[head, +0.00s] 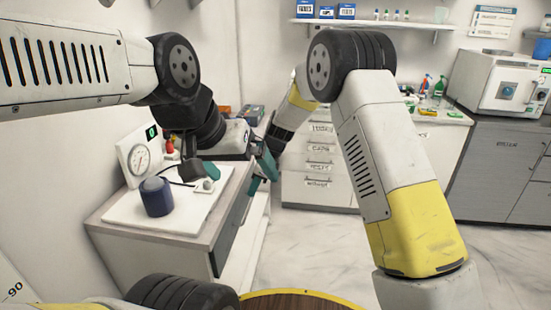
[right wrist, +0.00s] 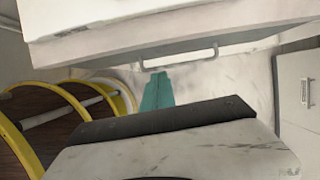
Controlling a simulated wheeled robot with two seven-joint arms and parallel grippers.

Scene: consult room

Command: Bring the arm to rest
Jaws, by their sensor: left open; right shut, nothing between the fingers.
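My left gripper (head: 228,164) is over the right edge of the side cabinet's top in the head view, with its jaws apart and nothing seen between them. My right gripper (head: 257,184) is lower, just right of the cabinet's front, and partly overlapped in the picture by the left one. In the right wrist view its teal fingers (right wrist: 157,90) are together and empty, pointing toward the floor beside a drawer handle (right wrist: 180,60). My right arm is bent high, its elbow raised in the middle of the head view.
The side cabinet (head: 208,255) carries a white mat (head: 115,212), a dark blue cylinder (head: 156,197) and a dial instrument (head: 138,160). A drawer unit (head: 320,192) and a white countertop machine (head: 500,83) stand behind. The floor (head: 325,240) between is clear.

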